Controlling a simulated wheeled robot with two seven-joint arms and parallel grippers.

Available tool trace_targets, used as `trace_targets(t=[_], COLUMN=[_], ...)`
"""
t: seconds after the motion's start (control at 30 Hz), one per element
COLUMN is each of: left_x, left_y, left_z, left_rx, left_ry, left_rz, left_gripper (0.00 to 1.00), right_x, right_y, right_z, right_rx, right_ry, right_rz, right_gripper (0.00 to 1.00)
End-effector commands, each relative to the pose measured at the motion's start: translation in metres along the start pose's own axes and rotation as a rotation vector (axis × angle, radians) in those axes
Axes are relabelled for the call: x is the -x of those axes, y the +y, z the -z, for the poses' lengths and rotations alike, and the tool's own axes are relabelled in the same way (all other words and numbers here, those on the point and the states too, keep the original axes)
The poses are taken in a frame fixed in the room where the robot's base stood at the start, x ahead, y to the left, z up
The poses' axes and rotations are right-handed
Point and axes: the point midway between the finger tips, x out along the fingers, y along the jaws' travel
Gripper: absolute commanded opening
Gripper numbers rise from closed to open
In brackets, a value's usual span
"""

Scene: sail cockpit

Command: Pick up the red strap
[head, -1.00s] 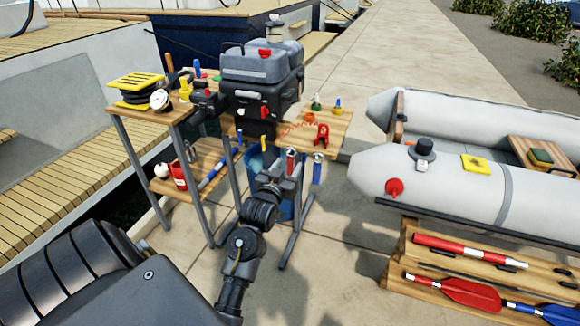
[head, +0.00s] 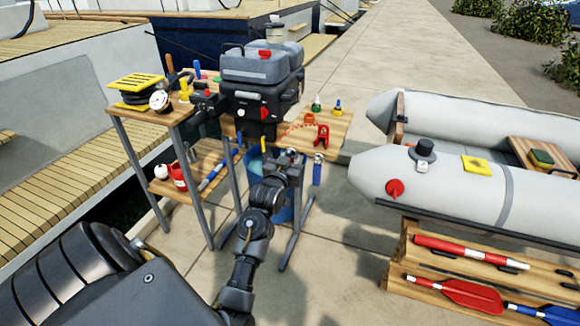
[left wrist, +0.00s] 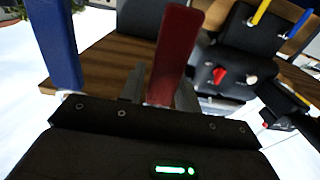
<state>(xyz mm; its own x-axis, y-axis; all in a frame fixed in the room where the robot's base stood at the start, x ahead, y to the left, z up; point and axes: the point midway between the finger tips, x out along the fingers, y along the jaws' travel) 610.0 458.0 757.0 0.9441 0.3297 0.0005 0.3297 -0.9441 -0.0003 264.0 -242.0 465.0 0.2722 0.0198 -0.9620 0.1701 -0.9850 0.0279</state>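The red strap (left wrist: 174,50) stands up dark red between the two fingers of my left gripper (left wrist: 160,92) in the left wrist view. The fingers are apart, one on each side of it, with only narrow gaps; I cannot make out firm contact. In the head view my left gripper (head: 290,157) is at the front edge of the wooden table (head: 338,138) and hides the red strap. A blue strap (head: 318,168) hangs just to its right; it also shows at the left of the left wrist view (left wrist: 52,42).
A red clamp-like piece (head: 323,134) lies near the table's right side. A yellow-topped strap (head: 263,144) is close on the left. A grey inflatable boat (head: 455,180) lies right; paving between is clear.

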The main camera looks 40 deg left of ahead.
Motion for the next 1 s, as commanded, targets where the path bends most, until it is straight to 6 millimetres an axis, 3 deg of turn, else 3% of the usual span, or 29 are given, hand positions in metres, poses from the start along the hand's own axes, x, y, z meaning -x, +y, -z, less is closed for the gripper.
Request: trace_targets(t=[0.03, 0.23, 0.6, 0.77, 1.0], left_x=[0.0, 0.0, 0.0, 0.022, 0.078], left_y=[0.0, 0.0, 0.0, 0.0, 0.0], left_z=[0.0, 0.0, 0.008, 0.006, 0.005], left_rx=[0.0, 0.0, 0.0, 0.0, 0.0], left_ry=[0.0, 0.0, 0.0, -0.002, -0.003], left_rz=[0.0, 0.0, 0.0, 0.0, -0.001], left_gripper=[0.26, 0.01, 0.01, 0.01, 0.01], right_x=[-0.001, -0.003, -0.001, -0.006, -0.016], right_y=[0.0, 0.0, 0.001, 0.0, -0.001], right_z=[-0.001, -0.003, -0.002, -0.003, -0.006], right_rx=[0.0, 0.0, 0.003, 0.004, 0.006], right_ry=[-0.002, -0.009, -0.005, -0.009, -0.015], right_rz=[0.0, 0.0, -0.001, 0.0, 0.001], right_gripper=[0.36, 0.36, 0.36, 0.36, 0.36])
